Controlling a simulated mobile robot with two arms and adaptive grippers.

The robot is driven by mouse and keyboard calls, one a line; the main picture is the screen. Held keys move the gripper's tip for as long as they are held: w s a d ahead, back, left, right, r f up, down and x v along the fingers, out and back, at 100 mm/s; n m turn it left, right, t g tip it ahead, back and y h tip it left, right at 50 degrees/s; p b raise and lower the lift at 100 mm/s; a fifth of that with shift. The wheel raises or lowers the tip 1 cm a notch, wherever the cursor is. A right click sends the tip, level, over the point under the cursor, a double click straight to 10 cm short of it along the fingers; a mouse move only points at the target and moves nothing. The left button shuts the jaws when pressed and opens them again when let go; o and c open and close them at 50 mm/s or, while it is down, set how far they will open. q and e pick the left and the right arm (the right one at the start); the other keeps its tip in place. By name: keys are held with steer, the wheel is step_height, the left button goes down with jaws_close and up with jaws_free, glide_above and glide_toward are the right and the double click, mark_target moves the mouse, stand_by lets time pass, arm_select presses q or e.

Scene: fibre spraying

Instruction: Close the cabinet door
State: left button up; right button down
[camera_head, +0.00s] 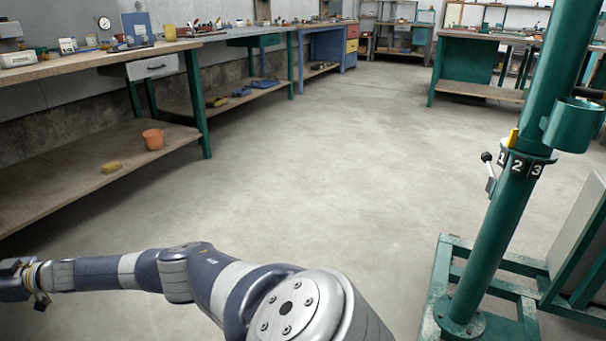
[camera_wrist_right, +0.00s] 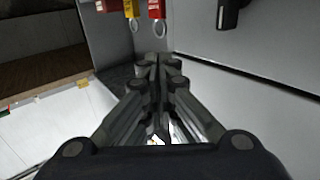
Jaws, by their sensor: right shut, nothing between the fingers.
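In the right wrist view a light grey panel (camera_wrist_right: 245,50) fills the right side, with a black handle-like piece (camera_wrist_right: 228,14) at its top. It looks like part of the cabinet; I cannot tell whether it is the door. A darker grey panel (camera_wrist_right: 108,35) stands to the left and meets it at an angle. My right gripper (camera_wrist_right: 157,62) is shut and empty, its fingers together near the corner between the panels. Contact cannot be judged. No cabinet door is clear there.
A red tag (camera_wrist_right: 157,9) and a yellow tag (camera_wrist_right: 131,9) with rings hang close beyond my right fingertips. A workbench (camera_head: 120,55) with a lower shelf runs along the left wall. A green post stand (camera_head: 497,210) is at right. The middle floor (camera_head: 320,150) is clear.

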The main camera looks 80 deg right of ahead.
stand_by(0.3)
steer(key=v, duration=1.2)
